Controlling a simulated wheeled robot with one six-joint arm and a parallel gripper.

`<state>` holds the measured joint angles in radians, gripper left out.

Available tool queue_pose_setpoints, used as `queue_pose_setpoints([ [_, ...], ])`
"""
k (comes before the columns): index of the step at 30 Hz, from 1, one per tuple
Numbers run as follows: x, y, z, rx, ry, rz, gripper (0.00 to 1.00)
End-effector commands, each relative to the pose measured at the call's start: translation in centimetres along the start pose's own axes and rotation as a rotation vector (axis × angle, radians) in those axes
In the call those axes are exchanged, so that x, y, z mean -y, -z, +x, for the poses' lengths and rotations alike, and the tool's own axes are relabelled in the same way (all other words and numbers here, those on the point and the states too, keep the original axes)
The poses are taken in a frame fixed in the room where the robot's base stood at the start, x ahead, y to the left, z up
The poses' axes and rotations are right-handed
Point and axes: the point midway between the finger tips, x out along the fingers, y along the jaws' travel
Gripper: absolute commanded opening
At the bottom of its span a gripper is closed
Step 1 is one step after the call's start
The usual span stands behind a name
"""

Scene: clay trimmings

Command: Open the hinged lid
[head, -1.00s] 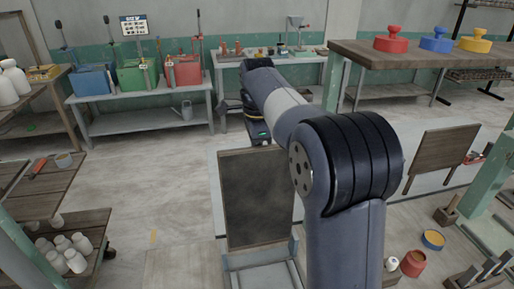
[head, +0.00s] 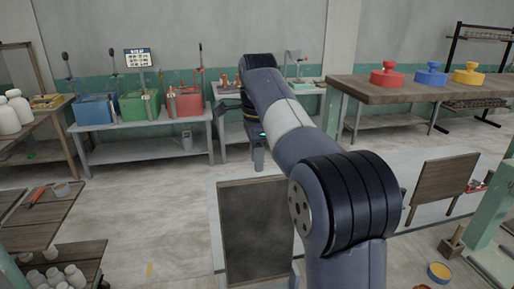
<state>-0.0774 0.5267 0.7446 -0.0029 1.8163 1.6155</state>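No hinged lid can be made out for certain. A blue bin (head: 95,110), a green bin (head: 139,104) and a red bin (head: 188,102) stand on a grey bench, with upright rods by them; whether they carry lids is too small to tell. A dark upright panel (head: 256,232) stands in the foreground, left of my arm; whether it is a lid is unclear.
A wooden table (head: 400,92) at right holds red, blue and yellow knobbed discs. A brown board (head: 440,186) stands below it. Shelves with white bottles (head: 12,112) are at left. The floor at centre left is clear.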

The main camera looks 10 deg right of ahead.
Motion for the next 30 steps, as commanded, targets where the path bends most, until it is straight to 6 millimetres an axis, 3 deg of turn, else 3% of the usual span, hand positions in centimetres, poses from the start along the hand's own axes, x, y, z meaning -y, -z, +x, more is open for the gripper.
queue_pose_setpoints([
  [7, 0.0, 0.0, -2.4, 0.0, 0.0, 0.0, 0.33],
  [18, 0.0, 0.0, -2.8, 0.0, -0.001, 0.0, 0.33],
  [25, 0.3, -0.1, -2.9, 0.0, 0.005, -0.087, 0.15],
  [30, 1.1, -0.4, -3.4, -0.004, 0.023, -0.346, 0.01],
])
